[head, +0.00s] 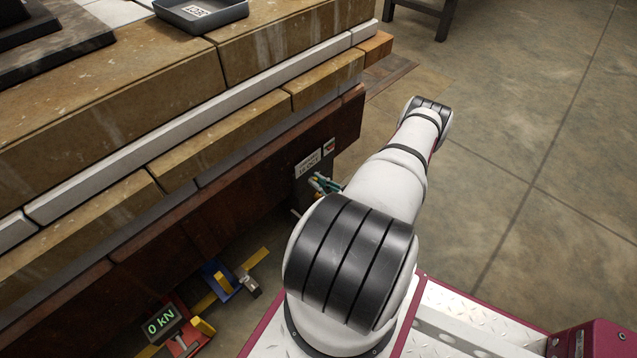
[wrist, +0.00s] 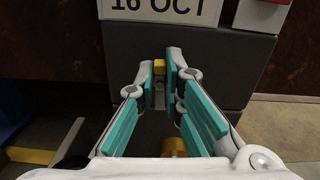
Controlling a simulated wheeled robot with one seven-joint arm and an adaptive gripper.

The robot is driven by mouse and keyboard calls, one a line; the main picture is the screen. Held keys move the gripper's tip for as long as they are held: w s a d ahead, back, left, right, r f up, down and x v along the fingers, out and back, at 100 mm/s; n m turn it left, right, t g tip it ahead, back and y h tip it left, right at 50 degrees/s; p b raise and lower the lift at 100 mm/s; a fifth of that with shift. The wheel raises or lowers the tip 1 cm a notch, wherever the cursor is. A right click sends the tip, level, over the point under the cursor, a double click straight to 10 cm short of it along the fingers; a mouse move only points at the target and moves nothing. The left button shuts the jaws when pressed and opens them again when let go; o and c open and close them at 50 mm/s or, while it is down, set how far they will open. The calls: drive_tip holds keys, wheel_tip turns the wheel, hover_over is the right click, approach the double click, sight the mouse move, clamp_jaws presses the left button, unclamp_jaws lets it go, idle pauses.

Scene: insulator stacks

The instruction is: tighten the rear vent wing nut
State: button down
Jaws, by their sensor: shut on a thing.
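In the wrist view my gripper (wrist: 161,76) has teal-padded fingers pointing at a dark grey box (wrist: 218,62) with a date label reading "16 OCT". The fingers are shut on a small part with a yellow top and grey body, which looks like the wing nut (wrist: 159,68). A round brass-coloured part (wrist: 174,147) shows lower down between the fingers, partly hidden by my gripper. In the head view my gripper (head: 322,185) is small and partly hidden behind my arm, just below the labelled face.
A stone-and-board stack (head: 150,130) fills the left, with a grey tray (head: 200,12) on top. On the floor below are a "0 kN" readout (head: 161,323) and blue and yellow hardware (head: 222,282). The floor at right is open.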

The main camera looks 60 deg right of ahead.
drive_tip(key=shift+d+r, duration=0.1)
drive_tip(key=m, duration=0.4)
drive_tip(key=shift+d+m, duration=0.25)
drive_tip(key=shift+m, duration=0.05)
drive_tip(key=shift+d+f+m, duration=0.15)
drive_tip(key=shift+f+m, duration=0.05)
drive_tip(key=shift+m, duration=2.15)
drive_tip(key=shift+d+f+m, duration=0.2)
drive_tip(key=shift+f+m, duration=0.05)
drive_tip(key=shift+m, duration=2.15)
drive_tip(key=shift+d+f+m, duration=0.15)
drive_tip(key=shift+f+m, duration=0.05)
drive_tip(key=shift+m, duration=2.15)
drive_tip(key=c, duration=1.7)
unclamp_jaws()
